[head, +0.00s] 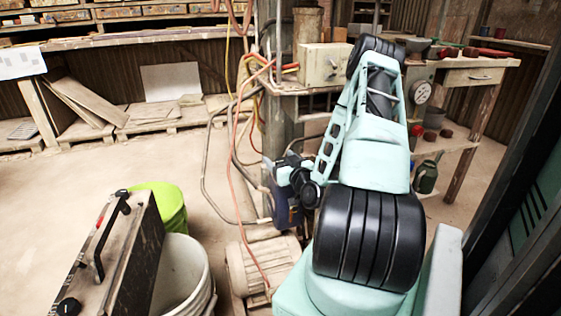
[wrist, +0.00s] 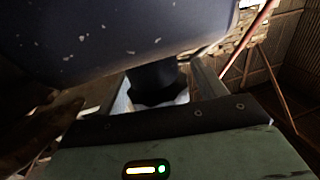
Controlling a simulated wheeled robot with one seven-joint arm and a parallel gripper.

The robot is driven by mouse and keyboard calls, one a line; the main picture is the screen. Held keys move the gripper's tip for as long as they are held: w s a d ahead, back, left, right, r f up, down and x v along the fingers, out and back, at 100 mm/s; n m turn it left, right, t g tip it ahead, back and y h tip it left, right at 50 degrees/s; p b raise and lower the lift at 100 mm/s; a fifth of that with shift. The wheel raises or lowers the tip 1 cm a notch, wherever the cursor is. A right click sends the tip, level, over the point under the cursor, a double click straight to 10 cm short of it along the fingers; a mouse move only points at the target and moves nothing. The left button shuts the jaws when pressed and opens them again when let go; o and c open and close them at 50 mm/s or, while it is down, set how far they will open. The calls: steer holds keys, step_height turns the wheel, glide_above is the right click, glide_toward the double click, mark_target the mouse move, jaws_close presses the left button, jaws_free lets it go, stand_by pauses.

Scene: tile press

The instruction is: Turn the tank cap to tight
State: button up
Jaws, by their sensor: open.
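The dark blue tank (wrist: 120,35) with chipped paint fills the top of the wrist view. The black tank cap (wrist: 153,84) with a lobed rim joins its underside in that picture. My gripper (wrist: 163,98) is open, with one finger on each side of the cap. The right finger is close to the cap; I cannot tell whether either touches. In the head view my gripper (head: 280,172) is at the upper part of a dark blue body (head: 287,212), apparently the tank. The cap is hidden there by my arm.
A beige motor (head: 263,265) stands below the tank. Hoses and an orange cable (head: 233,150) hang close to my gripper's left. The floor (head: 90,185) at left is clear.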

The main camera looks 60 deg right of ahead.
steer(key=shift+w+d, duration=0.1)
steer(key=c, duration=1)
